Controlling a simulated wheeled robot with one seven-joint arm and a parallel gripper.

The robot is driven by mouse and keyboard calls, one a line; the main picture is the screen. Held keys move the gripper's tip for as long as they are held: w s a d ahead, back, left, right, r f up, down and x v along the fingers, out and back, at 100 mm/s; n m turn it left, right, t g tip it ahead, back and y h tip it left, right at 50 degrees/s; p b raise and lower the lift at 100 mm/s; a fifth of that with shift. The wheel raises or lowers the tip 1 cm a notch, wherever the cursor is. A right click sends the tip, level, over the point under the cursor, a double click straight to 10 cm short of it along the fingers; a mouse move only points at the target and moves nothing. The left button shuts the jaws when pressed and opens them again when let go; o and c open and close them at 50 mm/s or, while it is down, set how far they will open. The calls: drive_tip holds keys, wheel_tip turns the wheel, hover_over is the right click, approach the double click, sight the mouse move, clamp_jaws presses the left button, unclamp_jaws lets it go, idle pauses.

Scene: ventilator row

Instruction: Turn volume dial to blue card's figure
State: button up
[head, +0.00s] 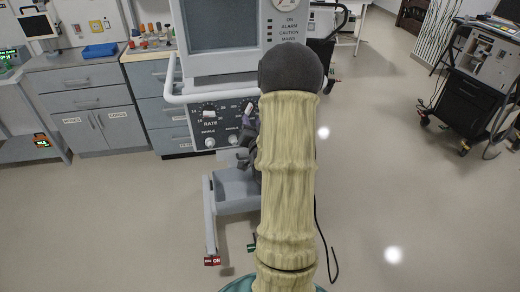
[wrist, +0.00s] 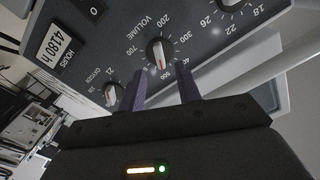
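The volume dial (wrist: 160,52) is a dark round knob with a pale pointer bar and a red mark, on a grey panel in the wrist view. Its VOLUME label and printed figures appear turned around. The red-marked end points down in the picture, towards the higher figures; I cannot read the exact value. My gripper (wrist: 162,70) has two purple fingers apart, their tips just below and at either side of the dial, with no visible contact. In the head view my arm hides most of the gripper. I cannot make out a blue card in either view.
The ventilator has a rate dial (head: 209,113) and a screen above. The wrist view also shows an oxygen dial (wrist: 112,93) and an hours counter (wrist: 61,48). A pale rail (head: 190,98) juts out in front. A blue tray (head: 100,51) lies on the left counter.

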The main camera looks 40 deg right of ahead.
drive_tip(key=b+v, duration=0.3)
drive_tip(key=b, duration=0.1)
drive_tip(key=shift+f, duration=0.2)
drive_tip(key=b, duration=0.3)
drive_tip(key=shift+s+b, duration=0.3)
drive_tip(key=shift+b, duration=0.05)
drive_tip(key=shift+s+a+b, duration=0.15)
drive_tip(key=shift+b, duration=0.7)
drive_tip(key=b+v, duration=0.7)
drive_tip(key=b, duration=0.2)
drive_tip(key=shift+s+a+r, duration=0.2)
drive_tip(key=shift+s, duration=0.05)
